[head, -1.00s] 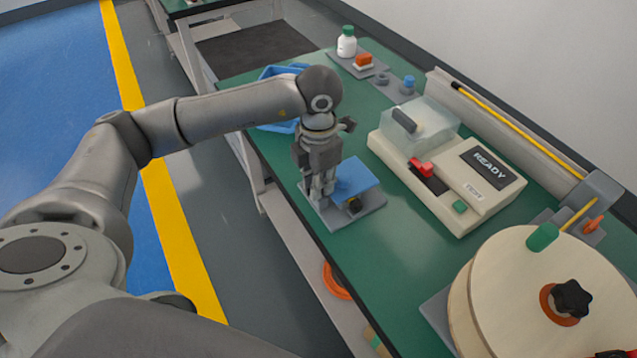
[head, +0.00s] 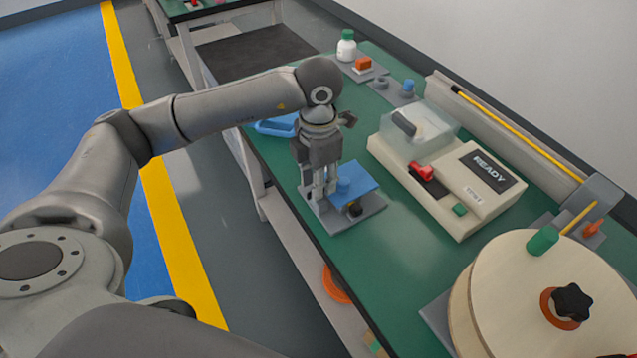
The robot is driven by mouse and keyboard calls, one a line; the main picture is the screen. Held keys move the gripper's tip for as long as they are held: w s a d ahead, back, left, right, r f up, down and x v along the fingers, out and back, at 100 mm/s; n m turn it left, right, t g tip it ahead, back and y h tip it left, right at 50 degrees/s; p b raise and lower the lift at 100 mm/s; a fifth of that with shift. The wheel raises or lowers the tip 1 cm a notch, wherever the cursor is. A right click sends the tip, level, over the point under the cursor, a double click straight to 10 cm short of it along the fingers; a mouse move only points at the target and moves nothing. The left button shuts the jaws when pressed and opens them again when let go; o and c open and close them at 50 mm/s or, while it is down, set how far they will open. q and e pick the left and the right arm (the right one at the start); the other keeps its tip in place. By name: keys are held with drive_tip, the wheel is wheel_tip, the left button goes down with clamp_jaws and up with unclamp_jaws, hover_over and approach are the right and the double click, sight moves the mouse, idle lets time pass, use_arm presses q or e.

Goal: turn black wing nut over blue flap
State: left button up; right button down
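A blue flap (head: 360,177) with a short blue peg (head: 343,187) on it sits over a grey base plate (head: 368,213) near the table's left edge. A small black part (head: 354,209), likely the wing nut, shows at the flap's front edge; its shape is too small to make out. My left gripper (head: 322,192) points down at the flap's left side, next to the peg. Its fingers hide that side of the fixture. I cannot tell whether they are spread or closed, or touch anything. My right gripper is out of view.
A cream tester (head: 450,200) with a READY display stands right of the flap. A wooden spool (head: 520,290) with a black star knob (head: 572,302) is at the front right. A white bottle (head: 346,46) stands at the back. Green tabletop (head: 400,265) is bare in front of the tester.

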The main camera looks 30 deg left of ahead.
use_arm(q)
wheel_tip(320, 180, up, 10)
idle(0.3)
drive_tip(key=shift+s, duration=0.1)
idle(0.4)
